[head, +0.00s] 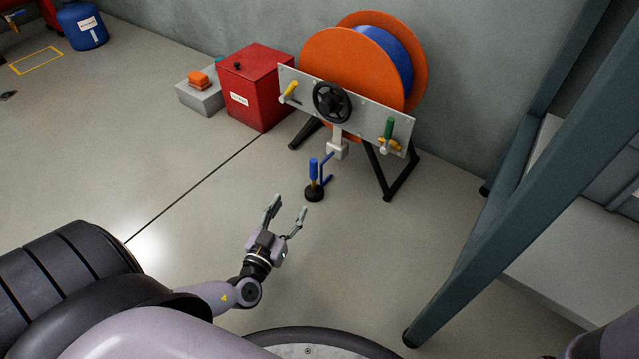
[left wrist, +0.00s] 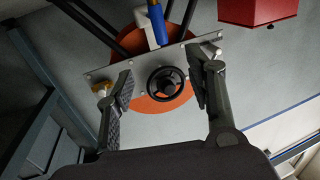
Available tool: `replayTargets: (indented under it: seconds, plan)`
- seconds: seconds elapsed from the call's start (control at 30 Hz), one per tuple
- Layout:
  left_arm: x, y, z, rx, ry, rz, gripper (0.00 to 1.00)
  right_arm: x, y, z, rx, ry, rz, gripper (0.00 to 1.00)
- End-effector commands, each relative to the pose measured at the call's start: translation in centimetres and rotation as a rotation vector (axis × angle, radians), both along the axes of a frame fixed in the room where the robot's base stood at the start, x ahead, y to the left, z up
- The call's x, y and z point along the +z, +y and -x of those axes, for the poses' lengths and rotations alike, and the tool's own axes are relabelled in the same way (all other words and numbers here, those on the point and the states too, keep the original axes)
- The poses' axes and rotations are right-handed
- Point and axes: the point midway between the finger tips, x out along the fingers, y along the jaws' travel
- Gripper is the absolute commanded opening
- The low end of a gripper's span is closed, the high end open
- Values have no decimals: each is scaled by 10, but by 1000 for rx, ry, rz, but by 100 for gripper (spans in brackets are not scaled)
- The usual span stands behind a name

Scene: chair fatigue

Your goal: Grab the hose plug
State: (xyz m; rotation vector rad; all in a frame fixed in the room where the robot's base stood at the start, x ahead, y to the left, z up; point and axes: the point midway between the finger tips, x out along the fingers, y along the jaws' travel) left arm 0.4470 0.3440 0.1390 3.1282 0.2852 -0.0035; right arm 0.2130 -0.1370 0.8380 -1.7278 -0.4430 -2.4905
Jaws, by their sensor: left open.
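The hose plug (head: 314,170) appears as a small blue upright piece with a brownish lower part and a round black base, in front of the hose reel (head: 345,55). A blue piece, likely the same plug (left wrist: 156,20), shows at the top of the left wrist view, cut by the frame edge. My left gripper (head: 288,207) is open and empty, a short way in front and left of the plug, not touching it. Its two fingers also frame the reel's black handwheel in the left wrist view (left wrist: 160,80). My right gripper is not in view.
The reel's metal panel (head: 300,86) carries a black handwheel (head: 332,101) and yellow and green handles. A red box (head: 258,85) and a grey block (head: 199,98) stand left. A teal frame post (head: 490,190) rises at right. Floor around my gripper is clear.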

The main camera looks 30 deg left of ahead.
Motion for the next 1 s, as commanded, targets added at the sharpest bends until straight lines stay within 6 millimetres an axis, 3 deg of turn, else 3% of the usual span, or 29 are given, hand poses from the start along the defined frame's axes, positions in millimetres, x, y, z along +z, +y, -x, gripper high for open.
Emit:
replayTargets:
  seconds: [0.5, 0.77, 1.0]
  plan:
    - [-2, 18, -99, 1, -5, 0, 49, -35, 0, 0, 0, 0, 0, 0]
    - [-2, 23, -120, 1, -1, 1, 49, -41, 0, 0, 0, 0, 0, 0]
    - [-15, 30, -151, 3, -4, -1, 49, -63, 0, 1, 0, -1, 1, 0]
